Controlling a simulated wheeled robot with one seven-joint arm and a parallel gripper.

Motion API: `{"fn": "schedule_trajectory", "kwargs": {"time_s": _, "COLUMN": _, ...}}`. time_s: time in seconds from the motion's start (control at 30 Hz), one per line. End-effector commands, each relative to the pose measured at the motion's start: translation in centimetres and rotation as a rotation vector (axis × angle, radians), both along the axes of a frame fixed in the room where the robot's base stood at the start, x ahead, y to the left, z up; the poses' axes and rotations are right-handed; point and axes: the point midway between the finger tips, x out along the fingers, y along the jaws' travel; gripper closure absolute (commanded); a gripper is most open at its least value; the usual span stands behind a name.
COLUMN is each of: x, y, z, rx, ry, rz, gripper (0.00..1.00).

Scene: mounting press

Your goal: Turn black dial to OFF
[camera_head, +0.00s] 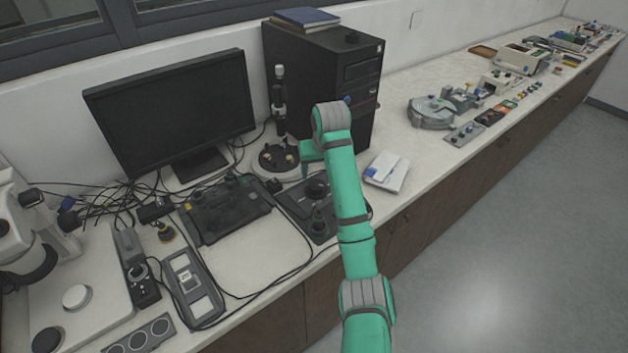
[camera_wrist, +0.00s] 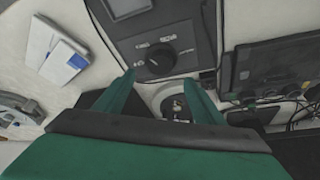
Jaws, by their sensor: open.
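The black dial (camera_wrist: 160,58) sits on a dark panel with small white markings around it, too small to read. In the wrist view it lies just beyond and between the fingertips of my gripper (camera_wrist: 159,80). My gripper is open, with no visible contact on the dial. In the head view a dark control box (camera_head: 292,199) stands near the bench's front edge, with a round black knob (camera_head: 317,188) on it. My gripper (camera_head: 313,158) is above its back part there, partly hidden by my green arm.
A computer tower (camera_head: 305,75) stands behind my gripper, with a microscope-like stand (camera_head: 279,120) to its left. White booklets (camera_head: 386,171) lie right of the box. A monitor (camera_head: 175,110), a dark keypad unit (camera_head: 226,208) and loose cables crowd the left.

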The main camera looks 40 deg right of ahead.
Motion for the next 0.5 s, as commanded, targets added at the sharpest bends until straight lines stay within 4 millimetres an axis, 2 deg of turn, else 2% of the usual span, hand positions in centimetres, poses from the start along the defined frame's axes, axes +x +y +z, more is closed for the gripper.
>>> {"fn": "schedule_trajectory", "kwargs": {"time_s": 0.3, "x": 1.9, "y": -0.8, "z": -5.2, "rx": 0.002, "ry": 0.003, "rz": 0.001, "gripper": 0.37}}
{"fn": "schedule_trajectory", "kwargs": {"time_s": 0.5, "x": 2.9, "y": -1.3, "z": -7.7, "rx": 0.001, "ry": 0.002, "rz": 0.002, "gripper": 0.37}}
